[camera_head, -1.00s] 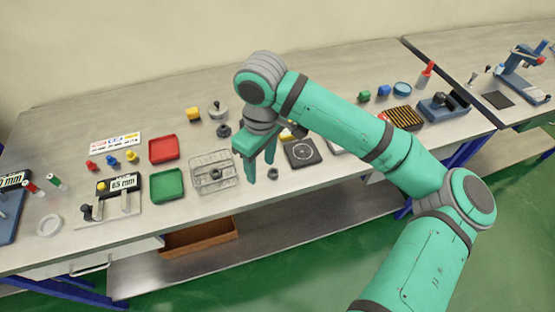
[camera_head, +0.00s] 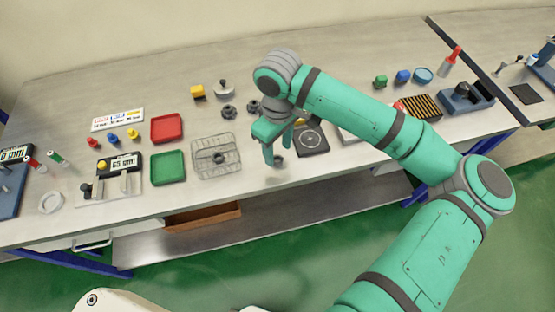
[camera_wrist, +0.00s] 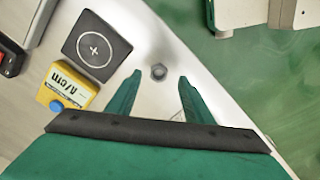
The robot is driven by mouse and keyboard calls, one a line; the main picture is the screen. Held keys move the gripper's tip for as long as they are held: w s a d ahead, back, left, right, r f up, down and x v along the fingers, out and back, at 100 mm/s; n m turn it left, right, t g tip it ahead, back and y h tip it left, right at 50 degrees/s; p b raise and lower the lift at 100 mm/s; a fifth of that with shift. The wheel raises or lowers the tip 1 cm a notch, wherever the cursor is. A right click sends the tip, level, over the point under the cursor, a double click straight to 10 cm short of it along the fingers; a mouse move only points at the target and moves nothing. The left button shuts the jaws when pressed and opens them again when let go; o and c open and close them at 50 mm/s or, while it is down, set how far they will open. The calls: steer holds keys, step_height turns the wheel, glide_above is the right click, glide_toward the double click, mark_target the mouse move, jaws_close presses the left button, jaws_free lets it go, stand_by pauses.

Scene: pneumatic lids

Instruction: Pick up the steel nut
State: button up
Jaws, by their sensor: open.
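The steel nut is a small grey hexagonal ring. My gripper (camera_head: 278,154) is green, open and empty, pointing down above the bench. In the wrist view my gripper (camera_wrist: 160,77) has its two fingers apart, one on each side of the nut's line. I cannot tell the exact height of the fingertips over the nut.
A black plate with a white circle (camera_wrist: 97,46) and a yellow device with a blue button (camera_wrist: 66,87) lie close by. A wire basket (camera_head: 215,155) is left of the nut, with green (camera_head: 168,168) and red (camera_head: 166,128) trays beyond. The bench's front edge is close.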

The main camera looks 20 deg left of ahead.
mark_target(278, 159)
steer(key=f, duration=0.4)
steer(key=shift+w+a, duration=0.1)
steer(key=shift+w, duration=0.1)
steer(key=shift+c, duration=0.4)
steer(key=c, duration=1.1)
